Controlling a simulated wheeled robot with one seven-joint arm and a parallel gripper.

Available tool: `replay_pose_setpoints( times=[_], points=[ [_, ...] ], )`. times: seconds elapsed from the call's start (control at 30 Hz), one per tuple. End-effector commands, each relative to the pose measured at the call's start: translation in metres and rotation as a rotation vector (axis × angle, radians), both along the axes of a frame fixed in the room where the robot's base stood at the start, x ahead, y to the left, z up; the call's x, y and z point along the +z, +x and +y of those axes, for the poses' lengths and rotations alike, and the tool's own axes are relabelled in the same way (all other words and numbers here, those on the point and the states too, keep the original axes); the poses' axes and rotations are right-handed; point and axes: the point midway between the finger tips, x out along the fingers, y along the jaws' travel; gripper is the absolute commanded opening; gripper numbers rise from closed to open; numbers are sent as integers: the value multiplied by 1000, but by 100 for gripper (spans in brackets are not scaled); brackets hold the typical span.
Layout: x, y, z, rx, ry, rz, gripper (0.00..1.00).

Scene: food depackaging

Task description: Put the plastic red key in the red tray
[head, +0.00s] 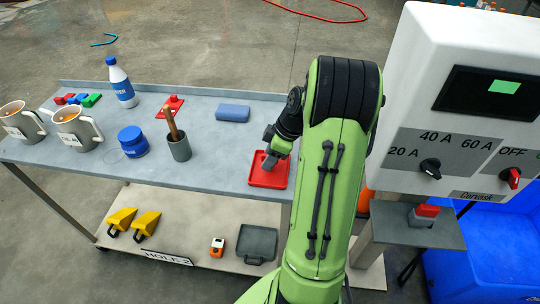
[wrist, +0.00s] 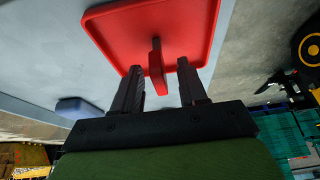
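The red tray (head: 262,183) lies on the grey table near its right end, and it fills the upper part of the wrist view (wrist: 112,28). A flat red piece, which looks like the plastic red key (wrist: 156,72), shows between my fingers in the wrist view, against the tray. My gripper (wrist: 159,82) is open, with a gap on each side of the red piece. I cannot tell whether the piece rests on the tray floor. In the head view my gripper (head: 271,155) is low over the tray and hides part of it; the key is not distinct there.
A blue block (head: 233,113) lies behind the tray. A grey cup (head: 179,148) with a wooden handle, a blue jar (head: 133,142), a water bottle (head: 121,85) and two mugs stand to the left. A white control box (head: 455,95) is close on the right.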

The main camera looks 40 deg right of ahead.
Motion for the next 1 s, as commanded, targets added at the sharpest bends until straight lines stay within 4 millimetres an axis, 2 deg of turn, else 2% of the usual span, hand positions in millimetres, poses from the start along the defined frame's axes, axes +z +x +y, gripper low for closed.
replay_pose_setpoints(
  times=[0.13, 0.23, 0.6, 0.77, 0.87, 0.97, 1.0],
  points=[
    [1, 0, 0, 0, 0, 0, 42],
    [9, -1, -2, -2, -1, -1, 42],
    [97, -29, -24, -2, -4, -1, 42],
    [114, -35, -28, -2, -1, -1, 42],
    [125, -31, -12, -13, -12, 11, 42],
    [148, -22, 38, -74, -42, 39, 42],
    [160, -22, 65, -115, -58, 47, 42]
  ],
)
